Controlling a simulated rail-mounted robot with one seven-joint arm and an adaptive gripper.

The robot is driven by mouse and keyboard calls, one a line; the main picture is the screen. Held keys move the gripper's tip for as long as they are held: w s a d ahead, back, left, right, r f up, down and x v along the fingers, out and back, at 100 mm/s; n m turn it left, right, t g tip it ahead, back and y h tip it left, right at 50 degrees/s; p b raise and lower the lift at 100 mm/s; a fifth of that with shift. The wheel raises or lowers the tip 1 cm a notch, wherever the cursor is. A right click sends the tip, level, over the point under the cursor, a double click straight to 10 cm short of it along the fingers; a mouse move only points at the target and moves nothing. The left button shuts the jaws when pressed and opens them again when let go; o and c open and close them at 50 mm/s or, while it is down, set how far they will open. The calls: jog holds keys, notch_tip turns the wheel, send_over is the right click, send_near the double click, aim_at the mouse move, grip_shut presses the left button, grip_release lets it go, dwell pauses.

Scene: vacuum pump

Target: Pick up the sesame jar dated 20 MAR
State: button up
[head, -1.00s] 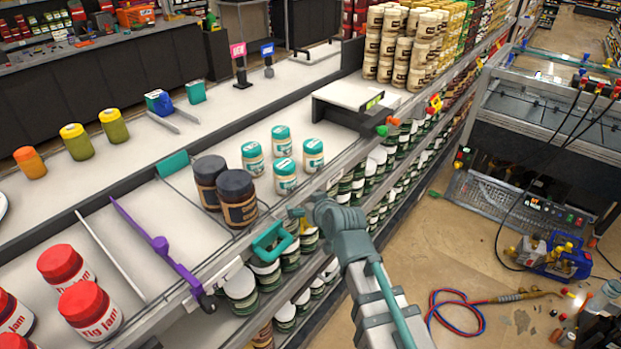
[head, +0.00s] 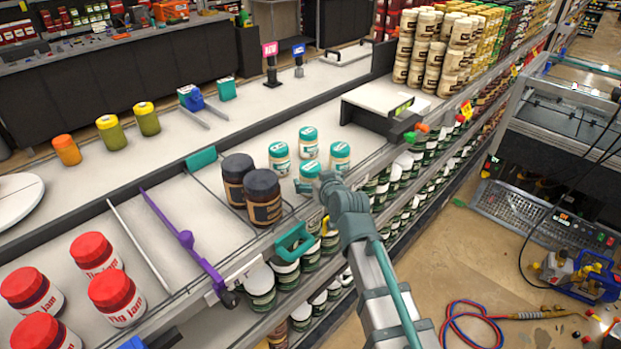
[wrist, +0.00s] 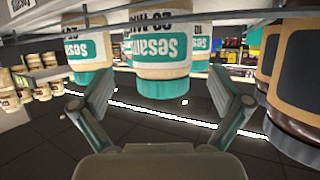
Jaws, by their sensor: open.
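Several sesame jars with teal lids (head: 339,150) stand grouped on the counter in the head view. The nearest one (head: 310,170) is partly covered by my gripper (head: 326,181). In the wrist view, which is upside down, a sesame jar (wrist: 162,50) with a teal lid is centred between my spread fingers (wrist: 162,92). Its label reads "Sesam" with "20-MA" partly visible; the rest is cut off. Another sesame jar (wrist: 88,50) stands to its left and one shows behind it (wrist: 200,45). My gripper is open and empty; I cannot tell whether a finger touches a jar.
Two brown jars with dark lids (head: 263,195) stand close left of the sesame jars and appear at the right of the wrist view (wrist: 300,75). A purple divider (head: 180,237), a teal handle (head: 293,243) and a raised white stand (head: 385,103) are nearby. Red-lidded jam jars (head: 95,253) stand farther left.

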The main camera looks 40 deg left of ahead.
jog(key=p+x, duration=0.1)
jog(key=x, duration=0.3)
jog(key=shift+a+f+p, duration=0.1)
jog(key=shift+a+p, duration=0.1)
jog(key=shift+p, duration=0.1)
jog(key=shift+c, duration=0.3)
jog(key=c, duration=1.3)
jog(key=shift+c, duration=0.8)
